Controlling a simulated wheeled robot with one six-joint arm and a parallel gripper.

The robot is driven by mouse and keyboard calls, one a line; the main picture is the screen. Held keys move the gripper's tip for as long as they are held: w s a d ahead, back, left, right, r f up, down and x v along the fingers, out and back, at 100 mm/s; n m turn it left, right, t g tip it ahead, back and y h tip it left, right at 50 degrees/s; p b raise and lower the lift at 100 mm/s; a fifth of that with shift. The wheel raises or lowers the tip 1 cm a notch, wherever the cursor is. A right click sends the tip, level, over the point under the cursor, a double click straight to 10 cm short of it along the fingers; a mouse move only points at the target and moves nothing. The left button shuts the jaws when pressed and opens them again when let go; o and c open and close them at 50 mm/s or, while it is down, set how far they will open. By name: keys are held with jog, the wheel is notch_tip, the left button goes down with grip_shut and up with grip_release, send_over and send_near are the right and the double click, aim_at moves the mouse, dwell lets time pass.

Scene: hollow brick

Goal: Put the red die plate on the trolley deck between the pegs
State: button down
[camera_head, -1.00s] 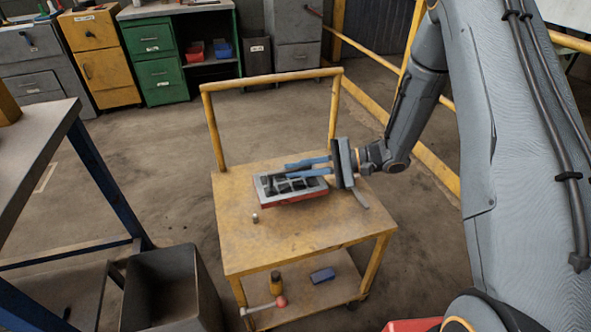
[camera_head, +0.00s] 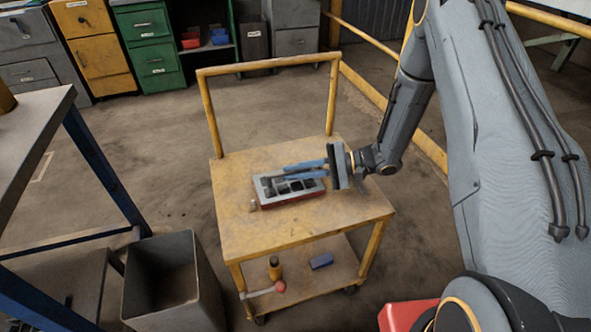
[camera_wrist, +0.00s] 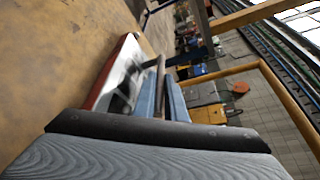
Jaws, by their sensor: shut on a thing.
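The red die plate (camera_head: 290,199) has a red lower edge and a grey top with dark recesses. It is over the middle of the trolley deck (camera_head: 335,217), very low; I cannot tell whether it touches. My gripper (camera_head: 288,172) reaches in from the right, its blue fingers shut on the plate. One small peg (camera_head: 253,204) stands at the plate's front left corner, close beside it. No other peg is clear; the plate or fingers may hide one. In the wrist view the plate (camera_wrist: 112,75) shows its red side beside the fingers, close to the deck.
The trolley's yellow handle (camera_head: 270,64) rises behind the deck. Its lower shelf holds a red-headed hammer (camera_head: 279,287), a yellow-and-black item (camera_head: 274,268) and a blue block (camera_head: 321,261). A grey bin (camera_head: 170,285) and workbench (camera_head: 35,125) stand left. The front deck is clear.

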jog(key=c, duration=1.8)
grip_release()
